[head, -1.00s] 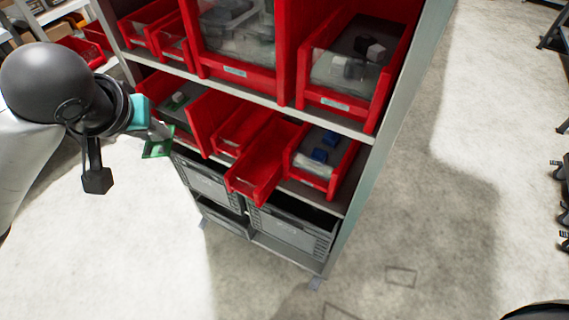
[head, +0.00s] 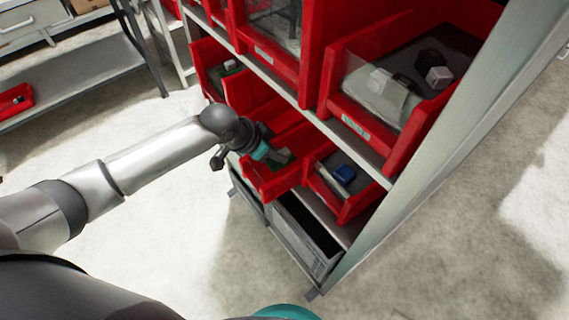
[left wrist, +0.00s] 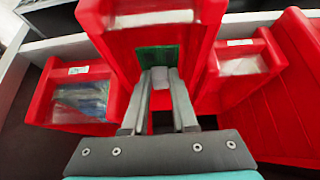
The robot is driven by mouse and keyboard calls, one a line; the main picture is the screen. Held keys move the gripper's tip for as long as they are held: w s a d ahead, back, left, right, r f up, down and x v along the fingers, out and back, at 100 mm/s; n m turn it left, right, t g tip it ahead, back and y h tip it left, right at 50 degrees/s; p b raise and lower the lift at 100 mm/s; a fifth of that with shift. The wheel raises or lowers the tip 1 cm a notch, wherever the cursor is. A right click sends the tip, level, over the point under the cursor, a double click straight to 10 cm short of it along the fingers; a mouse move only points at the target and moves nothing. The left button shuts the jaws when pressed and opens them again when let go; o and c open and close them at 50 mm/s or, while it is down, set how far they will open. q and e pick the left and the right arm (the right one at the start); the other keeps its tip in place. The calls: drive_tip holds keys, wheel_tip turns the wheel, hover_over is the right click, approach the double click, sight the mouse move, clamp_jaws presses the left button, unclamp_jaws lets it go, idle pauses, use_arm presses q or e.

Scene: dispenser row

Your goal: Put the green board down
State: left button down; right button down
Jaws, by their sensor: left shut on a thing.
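The green board (left wrist: 158,57) shows in the left wrist view as a dark green piece just beyond my left fingertips (left wrist: 160,75). My left gripper is shut on the board's near end. Gripper and board are inside a red bin (left wrist: 204,50) that juts out from the shelf. In the head view my left gripper (head: 280,156) reaches over this red bin (head: 275,187) from the left. There the board is mostly hidden by the gripper, and I cannot tell whether it touches the bin's floor. My right gripper is not in view.
To the right, a red bin (head: 346,205) holds blue parts (head: 344,174). To the left, another bin (head: 207,60) holds small parts. A large bin (head: 405,142) with white and black blocks sits on the shelf above. A grey crate (head: 306,235) is below.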

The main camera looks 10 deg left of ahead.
sight(273, 164)
use_arm(q)
drive_tip(key=shift+f, duration=0.7)
wheel_tip(273, 164, down, 4)
drive_tip(key=shift+r+b, duration=0.2)
drive_tip(key=shift+b, duration=0.55)
drive_tip(key=shift+f, duration=0.25)
drive_tip(key=shift+f, duration=0.1)
drive_tip(key=c, duration=0.7)
unclamp_jaws()
